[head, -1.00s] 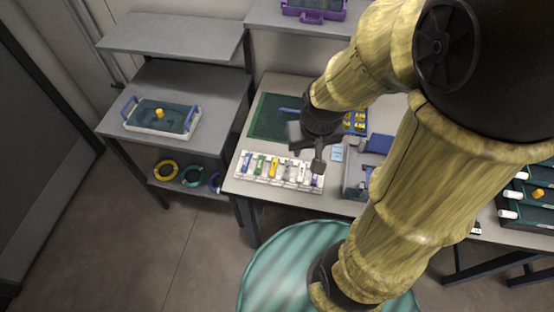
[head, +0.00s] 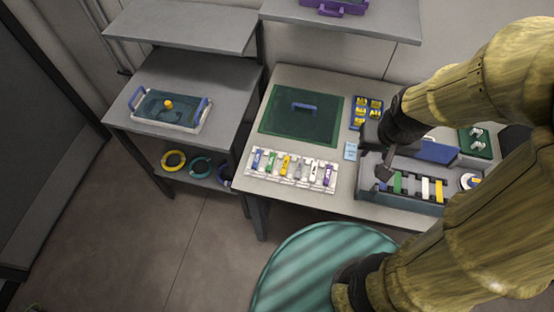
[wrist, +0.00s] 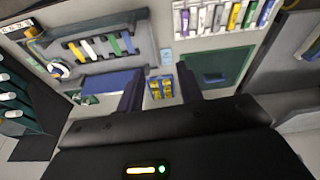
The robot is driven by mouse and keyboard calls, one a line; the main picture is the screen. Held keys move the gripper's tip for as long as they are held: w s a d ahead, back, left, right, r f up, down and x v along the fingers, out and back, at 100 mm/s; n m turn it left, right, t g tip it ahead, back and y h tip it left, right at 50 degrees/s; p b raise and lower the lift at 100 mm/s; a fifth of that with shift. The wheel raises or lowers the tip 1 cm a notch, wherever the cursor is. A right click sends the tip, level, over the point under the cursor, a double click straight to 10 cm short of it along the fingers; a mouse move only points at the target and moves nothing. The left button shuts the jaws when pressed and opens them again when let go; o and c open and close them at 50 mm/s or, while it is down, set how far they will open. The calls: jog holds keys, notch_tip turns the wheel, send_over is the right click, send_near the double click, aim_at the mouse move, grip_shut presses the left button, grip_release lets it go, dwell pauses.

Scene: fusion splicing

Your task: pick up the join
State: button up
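The grey unit holds a green strip (head: 397,183), a white strip (head: 425,188) and a yellow strip (head: 438,190), with dark slots between. These strips also show at the upper left of the wrist view. No piece is clearly recognisable as the join. My arm hides part of the unit's right side.
A white rack (head: 290,181) of several coloured pieces stands at the bench's front left. Behind it lies a green mat (head: 277,118) with a blue handle. A teal round top (head: 320,262) stands in front.

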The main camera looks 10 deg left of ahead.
jog(key=shift+o, duration=0.6)
jog(key=m+g+b, duration=0.1)
jog(key=g+b, duration=0.2)
jog(key=b, duration=0.1)
send_over(271, 160)
notch_tip(271, 160, down, 6)
jog(key=f, duration=0.1)
jog(key=shift+r, duration=0.25)
jog(key=shift+f, duration=0.1)
notch_tip(271, 160, down, 12)
jog(key=shift+p, duration=0.75)
